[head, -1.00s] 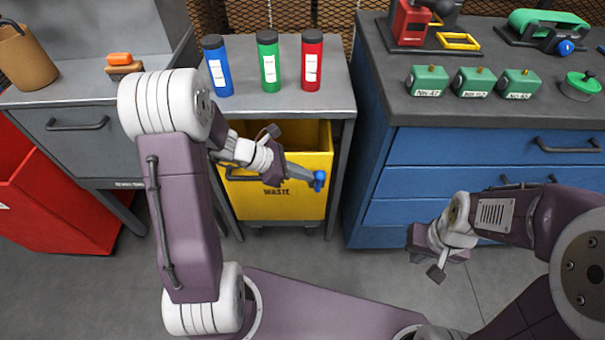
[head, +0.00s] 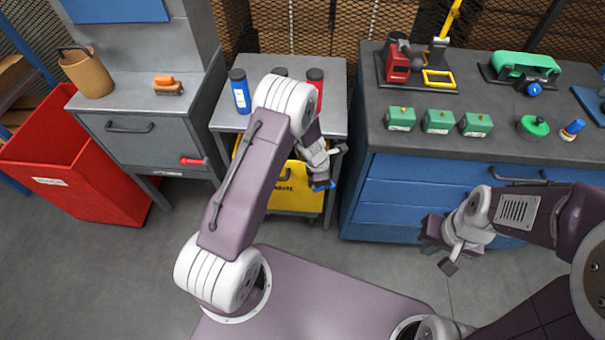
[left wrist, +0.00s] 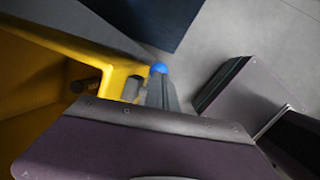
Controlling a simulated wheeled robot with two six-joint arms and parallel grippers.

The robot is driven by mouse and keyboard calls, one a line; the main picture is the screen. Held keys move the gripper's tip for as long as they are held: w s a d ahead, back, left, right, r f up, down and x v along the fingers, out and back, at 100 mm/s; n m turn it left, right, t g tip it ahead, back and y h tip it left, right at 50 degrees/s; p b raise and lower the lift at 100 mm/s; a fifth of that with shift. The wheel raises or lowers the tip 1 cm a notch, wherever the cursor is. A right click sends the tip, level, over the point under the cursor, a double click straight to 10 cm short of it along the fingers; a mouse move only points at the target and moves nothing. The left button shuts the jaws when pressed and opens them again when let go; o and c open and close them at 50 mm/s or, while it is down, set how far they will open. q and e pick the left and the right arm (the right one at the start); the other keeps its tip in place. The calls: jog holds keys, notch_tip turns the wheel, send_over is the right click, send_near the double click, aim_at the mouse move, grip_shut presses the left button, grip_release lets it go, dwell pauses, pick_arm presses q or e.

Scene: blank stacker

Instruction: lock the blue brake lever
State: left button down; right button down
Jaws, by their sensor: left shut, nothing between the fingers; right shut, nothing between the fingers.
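The blue brake lever shows as a small blue knob (head: 322,186) at the front right of the yellow waste bin (head: 292,200). In the left wrist view its blue end (left wrist: 158,68) sits just past the fingertips of my left gripper (left wrist: 161,82). That gripper (head: 319,178) is shut and empty, pointing down at the lever in the head view. I cannot tell whether the fingers touch it. The rest of the lever is hidden behind the gripper. My right gripper (head: 431,236) is shut and empty, out in front of the blue drawers.
A grey table (head: 230,118) with a blue bottle (head: 240,92) and a red bottle (head: 315,82) stands above the bin. A blue drawer cabinet (head: 415,185) is close on the right. A red bin (head: 75,160) is at left. Floor in front is open.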

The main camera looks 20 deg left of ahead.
pick_arm(q)
jog(key=shift+w+d+f, duration=0.2)
jog(key=shift+d+f, duration=0.25)
jog(key=shift+d, duration=0.2)
jog(key=shift+w+d+f, duration=0.15)
jog(key=shift+d+f, duration=0.25)
jog(key=shift+d, duration=0.2)
jog(key=shift+w+d+f+b, duration=0.25)
jog(key=shift+d+f+b, duration=0.1)
jog(key=shift+d+f, duration=0.55)
pick_arm(e)
jog(key=shift+w+d+f, duration=0.1)
jog(key=shift+d+f, duration=0.15)
jog(key=shift+d, duration=0.15)
